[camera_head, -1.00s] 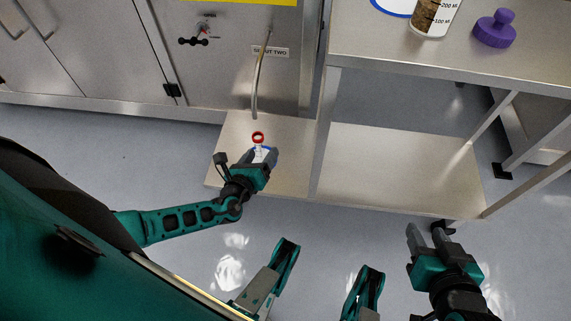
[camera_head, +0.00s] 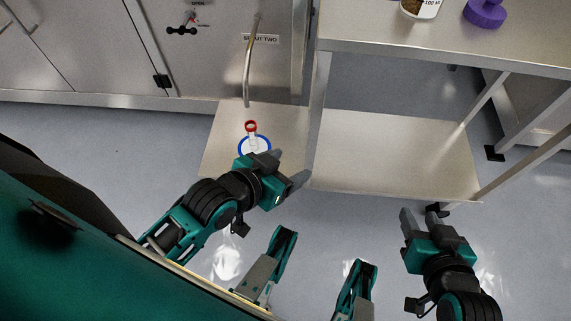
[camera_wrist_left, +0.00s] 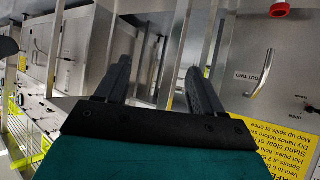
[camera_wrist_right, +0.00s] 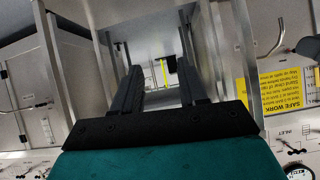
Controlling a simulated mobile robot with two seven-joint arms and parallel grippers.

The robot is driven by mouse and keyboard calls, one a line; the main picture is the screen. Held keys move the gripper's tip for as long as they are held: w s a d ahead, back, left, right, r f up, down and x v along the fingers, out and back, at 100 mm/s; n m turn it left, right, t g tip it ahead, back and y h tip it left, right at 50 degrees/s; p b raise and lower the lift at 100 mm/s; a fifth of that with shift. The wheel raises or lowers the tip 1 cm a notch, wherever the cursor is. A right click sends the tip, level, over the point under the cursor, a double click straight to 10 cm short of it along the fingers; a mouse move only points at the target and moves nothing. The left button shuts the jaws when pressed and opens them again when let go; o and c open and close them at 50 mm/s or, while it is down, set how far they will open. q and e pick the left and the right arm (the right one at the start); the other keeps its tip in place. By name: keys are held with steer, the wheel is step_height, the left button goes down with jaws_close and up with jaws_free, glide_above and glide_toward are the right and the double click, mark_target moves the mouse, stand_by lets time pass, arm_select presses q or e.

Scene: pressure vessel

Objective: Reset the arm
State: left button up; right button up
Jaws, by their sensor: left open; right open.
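My left gripper (camera_head: 290,168) is open and empty, held in front of the low steel shelf in the head view. In the left wrist view its two fingers (camera_wrist_left: 158,85) are apart with nothing between them. A small clear vessel with a red ring top (camera_head: 251,127) stands on the low shelf inside a blue ring mark (camera_head: 243,152), behind and left of the left gripper, apart from it. My right gripper (camera_head: 422,218) is open and empty at the lower right. The right wrist view shows its fingers (camera_wrist_right: 160,88) apart.
A bent spout pipe (camera_head: 249,70) hangs from the steel cabinet above the vessel. A raised steel table (camera_head: 400,45) carries a brown-filled container (camera_head: 420,8) and a purple stopper (camera_head: 486,12). Its lower shelf (camera_head: 390,155) is bare. The floor between the arms is clear.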

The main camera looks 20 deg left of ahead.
arm_select(q)
steer(key=s+a+r+y+p, duration=0.1)
steer(key=a+r+p, duration=0.3)
steer(key=r+p, duration=1)
steer(key=s+p, duration=0.1)
steer(key=p, duration=0.6)
steer(key=shift+s+a, duration=0.15)
arm_select(e)
steer(key=s+d+r+h, duration=0.1)
steer(key=d+r, duration=0.3)
steer(key=r, duration=1)
steer(key=shift+s+d, duration=0.2)
steer(key=shift+s, duration=0.3)
